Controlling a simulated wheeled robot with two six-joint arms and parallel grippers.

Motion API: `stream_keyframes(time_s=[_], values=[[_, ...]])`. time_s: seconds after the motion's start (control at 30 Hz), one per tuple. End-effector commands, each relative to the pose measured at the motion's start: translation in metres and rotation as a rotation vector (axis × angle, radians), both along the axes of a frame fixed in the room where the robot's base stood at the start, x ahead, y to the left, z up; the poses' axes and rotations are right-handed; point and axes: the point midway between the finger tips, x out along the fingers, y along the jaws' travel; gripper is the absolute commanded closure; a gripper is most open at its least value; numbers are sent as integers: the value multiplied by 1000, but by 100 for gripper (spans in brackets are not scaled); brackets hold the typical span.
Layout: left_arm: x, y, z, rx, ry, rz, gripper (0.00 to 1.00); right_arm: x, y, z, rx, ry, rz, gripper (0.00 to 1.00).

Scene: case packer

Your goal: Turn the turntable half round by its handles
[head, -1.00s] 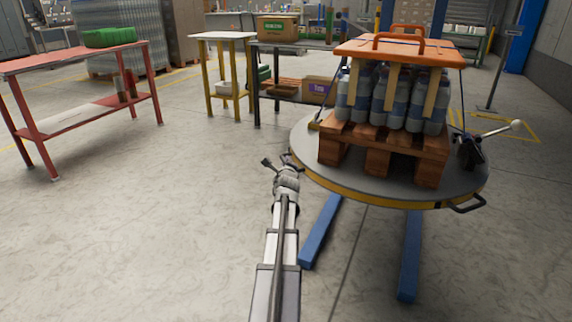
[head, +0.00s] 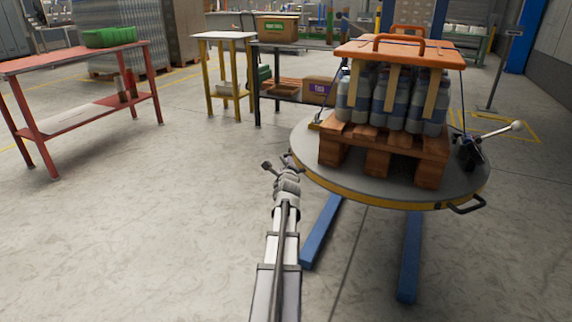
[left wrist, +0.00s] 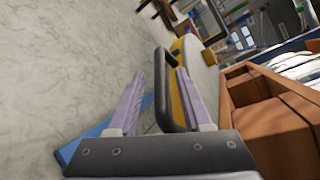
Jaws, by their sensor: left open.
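The turntable (head: 310,170) is a round grey disc with a yellow rim. It bears a wooden pallet (head: 432,147) of wrapped bottles (head: 390,100) under an orange top (head: 400,50). One dark handle (head: 466,206) sticks out from the front right rim. Another dark handle (left wrist: 162,90) shows in the left wrist view, on the rim near my left gripper (head: 279,162). There the left gripper's two pale fingers (left wrist: 160,76) are open, one on each side of that handle's bar, with gaps visible. My right gripper is not in view.
A lever with a white knob (head: 517,126) stands at the disc's right edge. Blue legs (head: 410,260) reach forward along the floor. A red table (head: 75,60) stands at the left, and a white-topped stand (head: 224,36) behind. The floor at left front is clear.

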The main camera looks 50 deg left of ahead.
Motion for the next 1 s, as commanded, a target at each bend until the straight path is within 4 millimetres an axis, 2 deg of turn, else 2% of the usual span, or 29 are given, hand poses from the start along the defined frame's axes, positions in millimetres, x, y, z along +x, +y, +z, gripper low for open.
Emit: stream_keyframes(time_s=[0.03,0.2,0.33,1.0], values=[[-7,-10,4,0,0,0,50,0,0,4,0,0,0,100],[-23,-33,10,1,1,0,50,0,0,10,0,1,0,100],[-31,-44,12,0,0,0,50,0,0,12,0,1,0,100],[-31,-45,12,-1,1,1,50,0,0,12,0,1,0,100]])
